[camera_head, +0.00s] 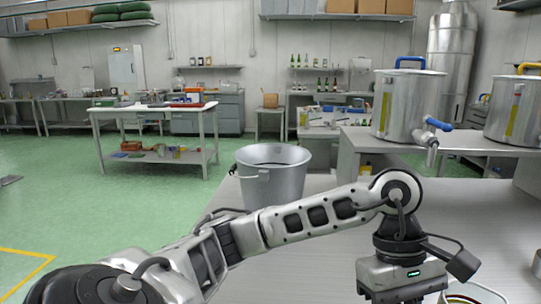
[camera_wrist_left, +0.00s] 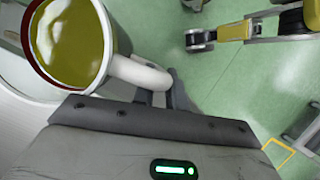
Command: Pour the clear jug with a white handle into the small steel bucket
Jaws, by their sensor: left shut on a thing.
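The jug (camera_wrist_left: 70,45) has a white handle (camera_wrist_left: 140,73) and holds yellow-green liquid near a dark red rim. My left gripper (camera_wrist_left: 162,84) is shut on the handle. In the head view only the jug's upper part (camera_head: 474,290) shows at the bottom right edge, beside my left gripper's body (camera_head: 402,278); the fingers are hidden there. The small steel bucket (camera_head: 273,180) stands upright on the left part of the worktop, behind my left arm, apart from the jug. Its lower part is partly covered by the arm. My right gripper is not in view.
The grey worktop (camera_head: 470,205) is mostly clear between bucket and jug. Two large steel pots, one with a blue handle (camera_head: 407,105) and one with a yellow handle (camera_head: 515,108), stand on a raised table behind. A small metal object (camera_head: 537,264) is at the right edge.

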